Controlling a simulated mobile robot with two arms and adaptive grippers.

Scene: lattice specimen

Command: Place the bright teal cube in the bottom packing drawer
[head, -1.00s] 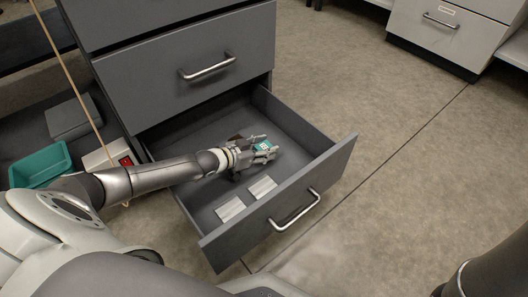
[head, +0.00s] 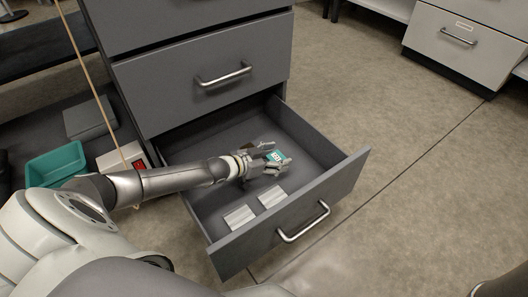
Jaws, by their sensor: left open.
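The bright teal cube (head: 275,156) has white markings on its upper face. It is inside the open bottom drawer (head: 345,180), towards the right side. My left gripper (head: 271,158) reaches into the drawer from the left. Its jaws are open, one finger on the far side of the cube and one on the near side. The fingers hide part of the cube, and I cannot tell whether it touches them or rests fully on the drawer floor. My right gripper is not in view.
Two light ribbed pads (head: 239,217) (head: 271,196) lie on the drawer floor near its front. A closed drawer (head: 210,85) is above. A teal bin (head: 55,166), a grey box (head: 90,118) and a white device with a red display (head: 125,157) stand left. The floor right is clear.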

